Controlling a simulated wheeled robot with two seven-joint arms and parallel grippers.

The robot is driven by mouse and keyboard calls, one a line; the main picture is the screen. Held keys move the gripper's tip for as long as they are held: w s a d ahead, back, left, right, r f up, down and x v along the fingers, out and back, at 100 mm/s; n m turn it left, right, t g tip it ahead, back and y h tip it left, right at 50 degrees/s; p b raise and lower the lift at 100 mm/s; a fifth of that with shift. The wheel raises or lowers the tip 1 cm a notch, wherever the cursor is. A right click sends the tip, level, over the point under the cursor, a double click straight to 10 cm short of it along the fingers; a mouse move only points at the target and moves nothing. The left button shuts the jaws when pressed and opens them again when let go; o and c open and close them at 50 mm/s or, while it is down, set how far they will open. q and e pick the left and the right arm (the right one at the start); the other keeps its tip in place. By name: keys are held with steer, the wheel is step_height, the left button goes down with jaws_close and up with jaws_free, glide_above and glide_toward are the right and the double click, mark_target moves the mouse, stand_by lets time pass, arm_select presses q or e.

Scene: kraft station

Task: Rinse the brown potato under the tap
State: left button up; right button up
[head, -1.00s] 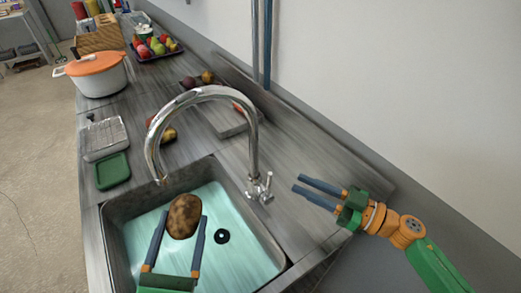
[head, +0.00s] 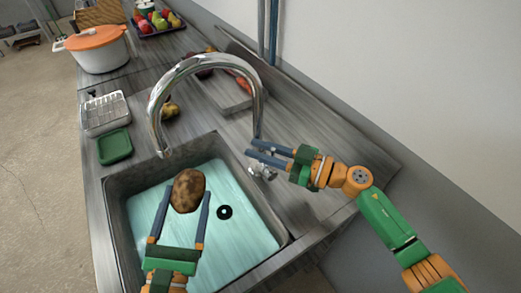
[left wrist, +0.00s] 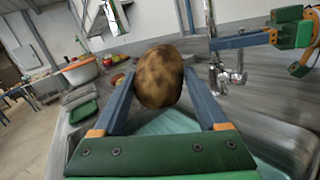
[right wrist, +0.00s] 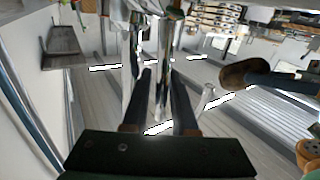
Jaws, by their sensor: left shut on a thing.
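The brown potato (head: 188,191) is held between the fingertips of my left gripper (head: 186,196), above the sink basin (head: 118,228). It sits a little right of and below the spout end of the chrome tap (head: 207,62) in the head view. In the left wrist view the potato (left wrist: 159,76) is pinched between both blue fingers. My right gripper (head: 250,147) is open at the base of the tap, close to its handle (head: 264,172). In the right wrist view its fingers (right wrist: 160,88) are apart, with the chrome column between them. Contact cannot be told. No running water is visible.
A green sponge-like block (head: 115,146) and a wire rack (head: 104,113) stand left of the tap. A tray with vegetables (head: 232,103) lies behind it. An orange-lidded pot (head: 98,50) and a fruit tray (head: 160,24) are further back. The wall bounds the right.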

jaws_close()
steer(key=shift+w+d, duration=0.1)
stand_by(1.3)
